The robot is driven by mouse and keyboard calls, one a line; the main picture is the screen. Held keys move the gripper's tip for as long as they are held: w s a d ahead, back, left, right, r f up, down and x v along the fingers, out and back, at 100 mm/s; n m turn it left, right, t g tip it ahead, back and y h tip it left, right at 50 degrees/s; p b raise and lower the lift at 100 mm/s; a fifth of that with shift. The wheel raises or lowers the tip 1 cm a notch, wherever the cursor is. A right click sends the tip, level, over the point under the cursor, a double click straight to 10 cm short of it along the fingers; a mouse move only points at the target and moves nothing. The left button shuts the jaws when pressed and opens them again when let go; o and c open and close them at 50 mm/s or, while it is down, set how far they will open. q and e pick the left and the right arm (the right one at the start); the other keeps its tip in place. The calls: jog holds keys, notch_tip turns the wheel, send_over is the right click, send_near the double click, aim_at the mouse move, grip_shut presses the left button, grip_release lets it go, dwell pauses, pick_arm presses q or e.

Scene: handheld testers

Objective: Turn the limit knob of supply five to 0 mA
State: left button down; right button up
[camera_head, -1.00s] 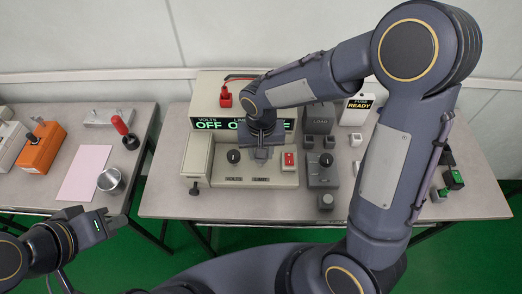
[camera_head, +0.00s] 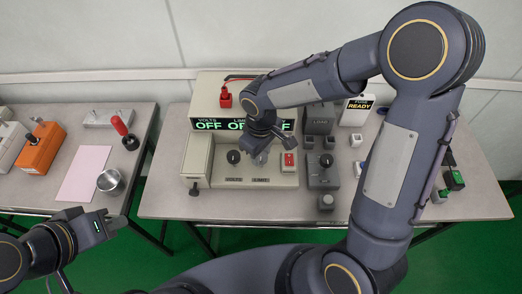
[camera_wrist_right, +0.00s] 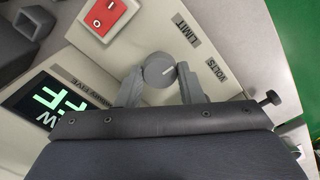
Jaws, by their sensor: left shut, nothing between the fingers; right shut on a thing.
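Supply five (camera_head: 225,178) is a beige bench unit on the middle table, its green display (camera_head: 210,124) reading OFF under VOLTS. A dark volts knob (camera_head: 233,157) stands at its left front. The limit knob (camera_wrist_right: 158,70) is a grey round knob with a white pointer line, between the LIMIT label (camera_wrist_right: 187,30) and the display side. My right gripper (camera_wrist_right: 158,80) is shut on the limit knob, one finger on each side. In the head view my right gripper (camera_head: 262,155) largely covers the knob. My left gripper (camera_head: 122,222) is shut and empty, away from the unit.
A red rocker switch (camera_head: 289,160) sits just right of the limit knob. A grey unit with a dark knob (camera_head: 326,160) stands further right. The left table holds a metal cup (camera_head: 110,181), a pink sheet (camera_head: 84,172) and an orange device (camera_head: 40,148).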

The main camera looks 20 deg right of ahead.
aim_at(261, 155)
jog(key=shift+n, duration=0.4)
jog(key=o, duration=1)
notch_tip(261, 155, up, 8)
jog(key=shift+f, duration=0.1)
dwell(0.5)
